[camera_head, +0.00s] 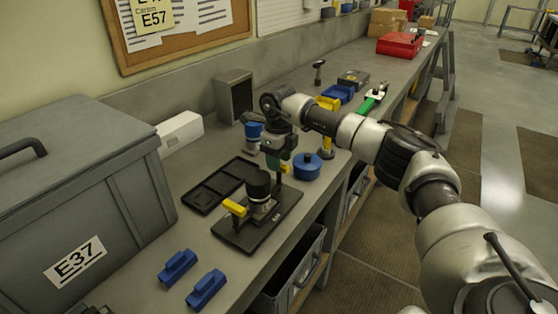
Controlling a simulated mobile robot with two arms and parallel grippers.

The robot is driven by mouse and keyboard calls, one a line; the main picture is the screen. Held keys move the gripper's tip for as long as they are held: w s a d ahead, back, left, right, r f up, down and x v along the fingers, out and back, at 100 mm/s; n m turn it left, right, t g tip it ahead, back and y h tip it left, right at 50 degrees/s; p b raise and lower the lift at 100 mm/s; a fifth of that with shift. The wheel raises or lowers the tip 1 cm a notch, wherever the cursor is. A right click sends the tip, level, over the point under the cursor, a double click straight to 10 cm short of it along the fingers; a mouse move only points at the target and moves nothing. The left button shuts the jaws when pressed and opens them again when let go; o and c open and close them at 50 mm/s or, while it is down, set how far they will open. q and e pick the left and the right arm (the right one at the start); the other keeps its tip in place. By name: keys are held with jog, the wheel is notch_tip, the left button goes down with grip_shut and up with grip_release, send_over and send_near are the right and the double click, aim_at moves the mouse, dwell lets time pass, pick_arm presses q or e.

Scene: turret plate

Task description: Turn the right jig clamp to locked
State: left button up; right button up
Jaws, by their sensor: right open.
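The black turret plate (243,238) lies on the grey bench near its front edge. A dark round turret with a metal base (263,210) stands on it. The left jig clamp, with a yellow handle (235,208), points out to the left of the turret. A small yellow part (286,169), which looks like the right jig clamp, shows behind the turret, largely hidden by my right gripper. My right gripper (278,167) is open and points down just behind the turret. I cannot tell whether it touches the clamp. My left gripper is not in view.
A blue round pot (307,166) stands close to the right of my gripper. A black tray (218,185) lies left of the plate. Two blue blocks (206,289) lie in front. A large grey bin (75,190) fills the left. A yellow-handled tool (327,140) stands behind the pot.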

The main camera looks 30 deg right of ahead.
notch_tip(320, 180, up, 10)
jog(key=b, duration=0.1)
jog(key=shift+b, duration=0.4)
